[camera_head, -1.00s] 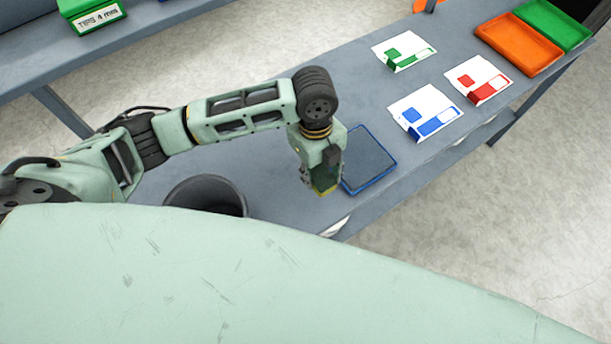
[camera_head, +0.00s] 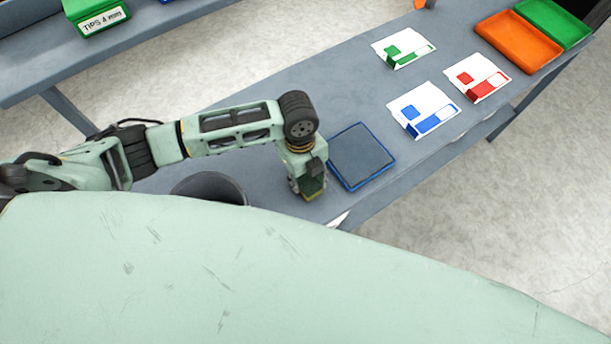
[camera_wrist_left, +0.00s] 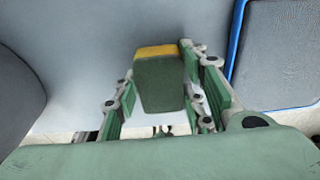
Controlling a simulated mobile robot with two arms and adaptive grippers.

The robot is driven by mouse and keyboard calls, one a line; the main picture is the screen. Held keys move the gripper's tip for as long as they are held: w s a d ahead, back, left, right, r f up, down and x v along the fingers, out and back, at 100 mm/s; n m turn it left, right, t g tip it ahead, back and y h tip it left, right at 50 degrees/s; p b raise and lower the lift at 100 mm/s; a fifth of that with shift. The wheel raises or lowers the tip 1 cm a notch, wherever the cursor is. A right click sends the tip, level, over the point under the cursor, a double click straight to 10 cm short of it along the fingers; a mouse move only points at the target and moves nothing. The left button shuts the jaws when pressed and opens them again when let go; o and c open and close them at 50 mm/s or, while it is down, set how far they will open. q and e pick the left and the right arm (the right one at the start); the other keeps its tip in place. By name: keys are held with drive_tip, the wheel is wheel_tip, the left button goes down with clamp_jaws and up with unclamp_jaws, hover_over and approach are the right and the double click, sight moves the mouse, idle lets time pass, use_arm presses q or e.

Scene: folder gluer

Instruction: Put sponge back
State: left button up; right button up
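The sponge (camera_wrist_left: 160,82) is green with a yellow end and shows between the fingers of my left gripper (camera_wrist_left: 158,95) in the left wrist view. The fingers lie close on both sides of it and appear shut on it. In the head view the left gripper (camera_head: 306,172) points down at the table with the sponge (camera_head: 312,187) at its tips. It is just left of a blue-rimmed tray with a dark grey surface (camera_head: 361,157). I cannot tell whether the sponge touches the table. My right gripper is not in view.
A dark round bin (camera_head: 210,187) stands left of the gripper on the grey table (camera_head: 290,95). White cards with green (camera_head: 403,48), blue (camera_head: 424,109) and red (camera_head: 478,78) marks lie farther along. Orange (camera_head: 517,42) and green (camera_head: 555,22) trays are at the far end.

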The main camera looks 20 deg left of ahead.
use_arm(q)
drive_tip(key=o, duration=0.4)
drive_tip(key=shift+c, duration=0.2)
drive_tip(key=shift+o, duration=0.2)
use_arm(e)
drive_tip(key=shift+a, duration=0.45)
use_arm(q)
drive_tip(key=shift+r, duration=0.1)
wheel_tip(320, 180, up, 12)
drive_tip(key=a+b, duration=0.1)
drive_tip(key=b, duration=0.1)
drive_tip(key=shift+w, duration=0.45)
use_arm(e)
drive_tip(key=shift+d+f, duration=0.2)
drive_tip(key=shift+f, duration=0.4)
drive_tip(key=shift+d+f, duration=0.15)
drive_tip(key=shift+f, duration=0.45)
